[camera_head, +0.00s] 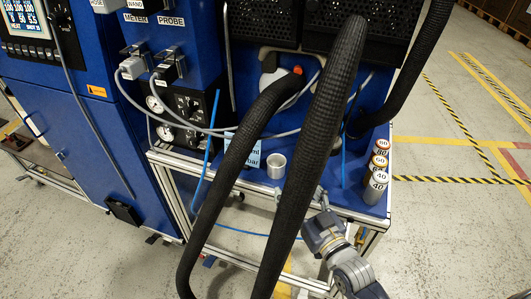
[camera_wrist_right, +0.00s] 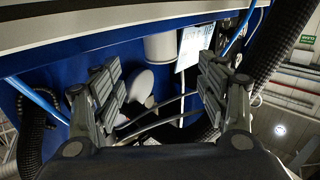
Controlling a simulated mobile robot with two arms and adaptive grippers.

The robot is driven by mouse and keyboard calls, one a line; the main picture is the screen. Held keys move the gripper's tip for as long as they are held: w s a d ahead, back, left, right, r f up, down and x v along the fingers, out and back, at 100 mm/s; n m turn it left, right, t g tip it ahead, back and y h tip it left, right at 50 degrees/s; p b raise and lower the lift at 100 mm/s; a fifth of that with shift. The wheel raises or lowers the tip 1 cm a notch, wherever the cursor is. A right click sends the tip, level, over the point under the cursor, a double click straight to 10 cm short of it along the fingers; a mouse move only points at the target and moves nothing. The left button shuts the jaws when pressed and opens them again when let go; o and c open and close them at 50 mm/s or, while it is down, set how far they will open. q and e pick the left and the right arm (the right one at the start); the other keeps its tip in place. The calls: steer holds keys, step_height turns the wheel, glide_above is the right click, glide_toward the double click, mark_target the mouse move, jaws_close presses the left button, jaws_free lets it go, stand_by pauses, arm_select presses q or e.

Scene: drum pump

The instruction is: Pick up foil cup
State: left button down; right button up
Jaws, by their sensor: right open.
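The foil cup (camera_head: 277,165) is a small silver cylinder. It stands upright on the blue bench top, between the two black hoses. In the right wrist view, a pale cylinder, which looks like the foil cup (camera_wrist_right: 159,47), shows at the top centre, beyond the fingers. My right gripper (camera_head: 319,198) is at the bench's front edge, to the right of and nearer than the cup. The thick hose partly hides it in the head view. In the wrist view, the right gripper (camera_wrist_right: 162,82) has its fingers wide apart with nothing held between them. My left gripper is not in view.
Thick black hoses (camera_head: 328,120) hang across the front of the bench. Numbered cylinders (camera_head: 376,185) stand in a row at the bench's right end. A light blue card (camera_head: 245,155) is left of the cup. A blue cabinet (camera_head: 85,130) stands left. The floor at right is clear.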

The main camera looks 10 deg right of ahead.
mark_target(281, 168)
steer(key=shift+w+a+r, duration=0.1)
steer(key=shift+w+r, duration=0.05)
steer(key=shift+w, duration=0.25)
steer(key=shift+w+a+r, duration=0.1)
steer(key=shift+w, duration=0.3)
steer(key=w, duration=0.3)
steer(key=shift+w+a+r, duration=0.1)
steer(key=shift+w+a, duration=0.25)
steer(key=shift+w, duration=0.3)
steer(key=w, duration=0.2)
steer(key=w+a+p, duration=0.1)
steer(key=w, duration=0.1)
steer(key=shift+w, duration=0.55)
steer(key=shift+w+a, duration=0.1)
steer(key=c, duration=0.3)
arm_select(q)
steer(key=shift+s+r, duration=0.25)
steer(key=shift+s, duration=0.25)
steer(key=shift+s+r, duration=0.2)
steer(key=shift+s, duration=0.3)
arm_select(e)
steer(key=c, duration=0.8)
